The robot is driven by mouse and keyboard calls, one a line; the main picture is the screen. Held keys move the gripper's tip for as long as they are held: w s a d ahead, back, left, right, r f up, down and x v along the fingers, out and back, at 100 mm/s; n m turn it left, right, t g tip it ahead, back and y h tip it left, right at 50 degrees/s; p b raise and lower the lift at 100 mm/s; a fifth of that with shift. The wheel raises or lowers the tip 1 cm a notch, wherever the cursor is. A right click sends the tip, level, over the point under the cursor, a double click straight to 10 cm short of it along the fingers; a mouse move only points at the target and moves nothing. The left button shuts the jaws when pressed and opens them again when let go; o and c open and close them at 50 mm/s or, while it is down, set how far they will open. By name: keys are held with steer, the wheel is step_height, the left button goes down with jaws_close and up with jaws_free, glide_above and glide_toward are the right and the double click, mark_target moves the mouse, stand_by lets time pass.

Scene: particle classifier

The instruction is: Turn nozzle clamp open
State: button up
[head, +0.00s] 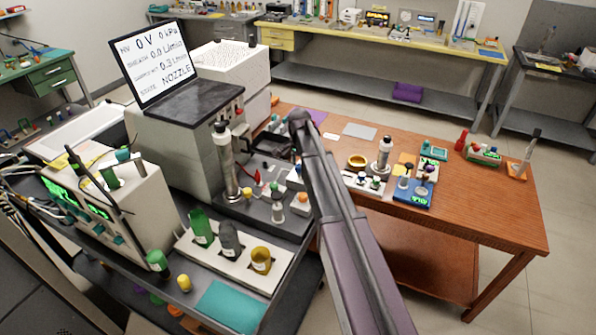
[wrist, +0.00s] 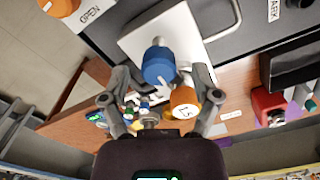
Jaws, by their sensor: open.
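In the wrist view my gripper (wrist: 161,74) is open, its two fingers spread left and right. A blue knob (wrist: 158,66) with a grey stem shows between the fingertips, in front of a pale plate (wrist: 135,42); I cannot tell whether the fingers touch it. An orange round knob (wrist: 185,99) with a white marked face shows by the right finger. An OPEN label (wrist: 90,12) lies at the upper left, beside another orange part (wrist: 60,6). Which part is the nozzle clamp is not clear. In the head view my arm hides the gripper's work area.
The screen (head: 155,62) reads 0 V, 0 kPa and state NOZZLE. A tall metal cylinder (head: 226,165) stands left of my arm. Bottles (head: 201,226) stand on a white tray (head: 246,285) in front. The wooden table (head: 480,210) at right has bare room in front.

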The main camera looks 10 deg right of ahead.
steer(key=shift+f, duration=0.4)
